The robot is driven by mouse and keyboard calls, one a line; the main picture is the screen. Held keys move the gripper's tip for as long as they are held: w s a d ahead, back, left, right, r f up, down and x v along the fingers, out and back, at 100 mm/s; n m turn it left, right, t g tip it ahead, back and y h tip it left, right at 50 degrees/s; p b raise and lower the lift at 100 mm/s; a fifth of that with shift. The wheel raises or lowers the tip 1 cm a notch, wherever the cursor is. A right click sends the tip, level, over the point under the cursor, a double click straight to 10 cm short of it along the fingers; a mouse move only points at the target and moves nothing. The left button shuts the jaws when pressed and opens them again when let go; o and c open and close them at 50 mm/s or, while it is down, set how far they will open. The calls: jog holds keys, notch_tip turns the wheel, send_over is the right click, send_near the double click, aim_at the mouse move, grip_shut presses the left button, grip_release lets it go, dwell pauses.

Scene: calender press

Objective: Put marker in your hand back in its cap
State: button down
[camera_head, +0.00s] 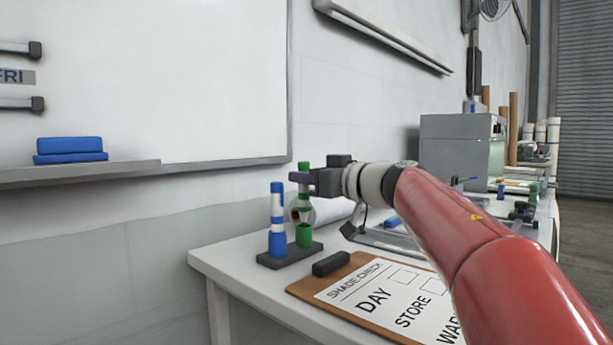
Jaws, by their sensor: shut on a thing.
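My gripper (301,178) is shut on a green marker (304,197) with pale bands and holds it upright. The marker's green end shows above the fingers. Its lower part lines up in the picture with a green cap (304,236) standing on a dark base (289,255). I cannot tell from this view whether the marker's tip is inside the cap or just above or behind it. A blue marker (277,211) with white bands stands upright in a blue cap (277,243) on the same base, to the left.
A clipboard (340,303) and a black block (331,263) lie on the white table (228,263) in front of the base. A white roll (330,211) lies behind it. A whiteboard (150,80) with blue erasers (70,150) on its ledge is at left. A grey machine (455,148) stands farther back.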

aim_at(307, 207)
jog(key=shift+f+b, duration=0.65)
jog(key=shift+f, duration=0.8)
jog(key=c, duration=1.2)
grip_release()
